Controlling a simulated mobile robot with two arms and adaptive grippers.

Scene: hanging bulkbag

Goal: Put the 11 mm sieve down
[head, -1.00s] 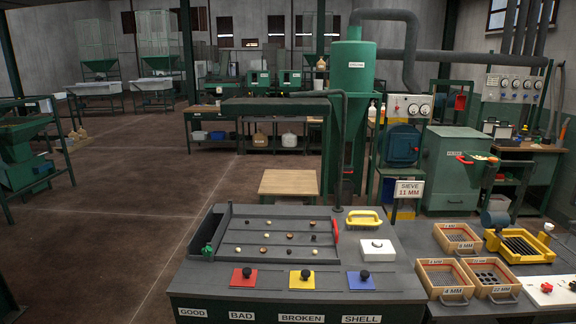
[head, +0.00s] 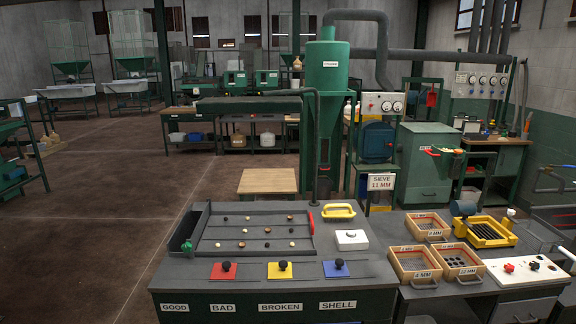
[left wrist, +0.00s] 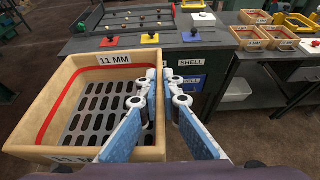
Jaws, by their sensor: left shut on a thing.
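The 11 mm sieve (left wrist: 88,61) is a wooden box with a slotted metal bottom, a red band inside and an "11 MM" label. It fills the left of the left wrist view. My left gripper (left wrist: 160,92), with blue-padded fingers, is shut on its right wall. The sieve hangs in front of the sorting table, above the floor. Neither the held sieve nor my grippers show in the head view.
The sorting table (head: 385,270) has a grey tray with several small pieces, coloured lids and a yellow handle (head: 339,211). On the right bench stand several other wooden sieves (head: 427,225), a yellow frame (head: 487,233) and a white button panel (head: 525,270). Open floor lies left.

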